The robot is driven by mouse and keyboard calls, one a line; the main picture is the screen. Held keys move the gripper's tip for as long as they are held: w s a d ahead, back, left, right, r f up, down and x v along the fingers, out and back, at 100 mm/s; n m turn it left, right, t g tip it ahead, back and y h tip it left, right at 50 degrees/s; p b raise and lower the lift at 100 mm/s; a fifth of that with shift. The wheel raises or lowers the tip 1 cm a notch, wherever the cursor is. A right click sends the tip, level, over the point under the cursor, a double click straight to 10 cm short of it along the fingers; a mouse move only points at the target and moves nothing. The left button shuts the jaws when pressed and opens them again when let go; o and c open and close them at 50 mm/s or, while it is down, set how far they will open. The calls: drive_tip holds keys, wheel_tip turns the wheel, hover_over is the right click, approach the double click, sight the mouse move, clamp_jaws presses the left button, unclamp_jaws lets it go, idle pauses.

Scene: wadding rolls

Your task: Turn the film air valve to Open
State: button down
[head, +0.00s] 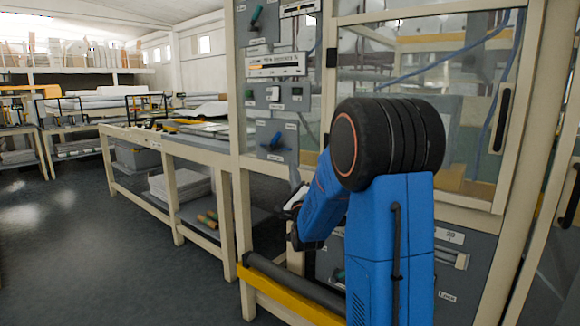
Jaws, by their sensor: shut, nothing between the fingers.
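Two lever valves sit on grey plates on the cream machine frame: one with a teal handle (256,17) at the top, and one with a blue handle (276,141) lower down. Both handles slant up to the right. Their small labels are too blurred to read, so I cannot tell which is the film air valve. A green handle (338,275) shows partly behind my arm, low on the machine. My gripper (295,182) is shut and empty, just below the blue-handled valve and apart from it; my blue arm hides part of it.
Glazed doors with a black handle (502,120) stand to the right. A yellow-edged rail (290,297) crosses low in front. A long workbench (170,140) extends left; the floor (110,250) there is clear.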

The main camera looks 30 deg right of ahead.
sight(276, 142)
drive_tip(key=shift+w+d+r, duration=0.15)
drive_tip(key=shift+w+r, duration=1)
drive_tip(key=shift+w, duration=0.35)
drive_tip(key=shift+w+d+r, duration=0.1)
drive_tip(key=shift+w+r, duration=1.1)
drive_tip(key=shift+w, duration=0.35)
drive_tip(key=shift+w+d+r, duration=0.15)
drive_tip(key=shift+w+r, duration=1)
drive_tip(key=shift+w, duration=0.35)
drive_tip(key=shift+r, duration=0.1)
